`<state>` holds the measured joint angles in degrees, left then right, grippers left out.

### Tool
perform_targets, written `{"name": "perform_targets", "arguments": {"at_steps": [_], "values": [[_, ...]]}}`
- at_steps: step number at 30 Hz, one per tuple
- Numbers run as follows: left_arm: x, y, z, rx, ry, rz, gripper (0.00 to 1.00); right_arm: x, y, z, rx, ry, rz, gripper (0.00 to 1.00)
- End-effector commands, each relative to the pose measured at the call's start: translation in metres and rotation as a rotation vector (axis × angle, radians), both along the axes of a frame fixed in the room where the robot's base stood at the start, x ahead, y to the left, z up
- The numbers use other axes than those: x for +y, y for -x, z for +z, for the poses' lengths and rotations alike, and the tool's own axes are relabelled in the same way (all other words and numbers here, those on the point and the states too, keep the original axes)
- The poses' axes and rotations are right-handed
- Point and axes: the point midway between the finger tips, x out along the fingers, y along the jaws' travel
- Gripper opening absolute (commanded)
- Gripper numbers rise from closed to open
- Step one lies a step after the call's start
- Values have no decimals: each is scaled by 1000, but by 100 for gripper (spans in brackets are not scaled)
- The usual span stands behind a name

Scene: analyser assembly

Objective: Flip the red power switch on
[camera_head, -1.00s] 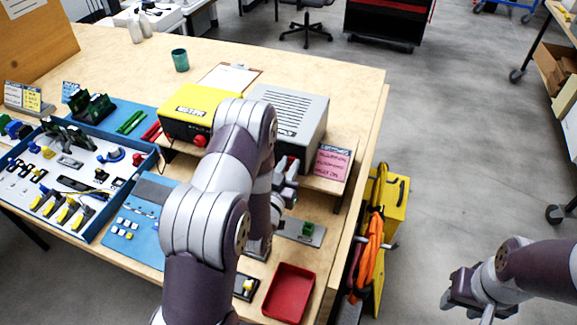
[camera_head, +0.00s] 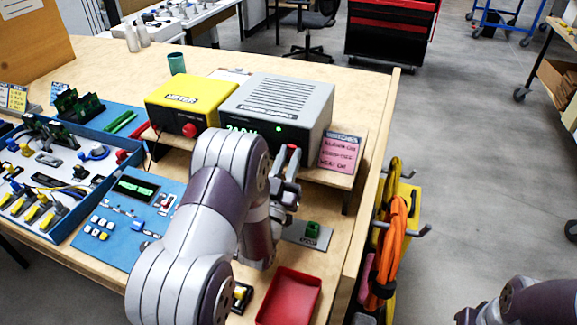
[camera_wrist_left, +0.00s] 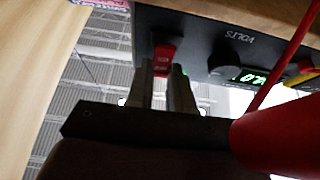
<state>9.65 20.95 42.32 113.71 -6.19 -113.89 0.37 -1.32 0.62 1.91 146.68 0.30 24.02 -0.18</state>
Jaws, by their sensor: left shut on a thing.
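The grey power supply (camera_head: 275,105) stands on a wooden riser, its green light and green display lit. Its red power switch (camera_wrist_left: 164,55) is at the top of the wrist view, with the lit display (camera_wrist_left: 255,77) to its right; the switch's red also shows in the head view (camera_head: 292,147). My left gripper (camera_head: 290,172) is at the front of the supply. In the wrist view its fingers (camera_wrist_left: 166,85) are close together at the switch, shut on it. My right gripper (camera_head: 466,315) is mostly cut off at the lower edge; its jaws are hidden.
A yellow meter (camera_head: 188,105) stands left of the supply, a pink label card (camera_head: 340,151) to its right. A blue panel (camera_head: 115,215) with a lit green screen, a red tray (camera_head: 290,297) and a small green part (camera_head: 312,229) lie nearby. Orange cable (camera_head: 391,245) hangs beside the table.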

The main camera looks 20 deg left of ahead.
Motion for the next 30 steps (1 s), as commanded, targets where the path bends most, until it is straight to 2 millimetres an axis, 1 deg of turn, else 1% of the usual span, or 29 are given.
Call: {"name": "perform_targets", "arguments": {"at_steps": [4,5,6,7,14,17,20,23,24,26,30], "values": [[0,0,2,-3,0,0,0,0,0,1,0,0,0,43],[0,0,2,-3,0,0,31,0,0,1,0,0,0,43],[0,0,2,-3,0,0,44,0,0,1,0,0,0,43],[0,0,2,-3,0,0,47,0,0,1,0,0,0,43],[0,0,1,-1,0,0,47,0,0,1,0,0,0,43],[0,0,5,-2,0,0,47,0,0,2,0,0,0,43],[0,0,18,-3,0,0,47,0,0,5,0,0,0,43],[0,0,40,-7,-1,0,47,0,0,10,0,0,0,43],[-2,0,48,-5,-1,-2,47,0,0,12,0,0,0,43],[-19,1,53,-3,-1,-8,47,0,0,11,0,0,0,43],[-48,4,71,-3,0,-7,47,0,0,14,0,0,0,43]]}}
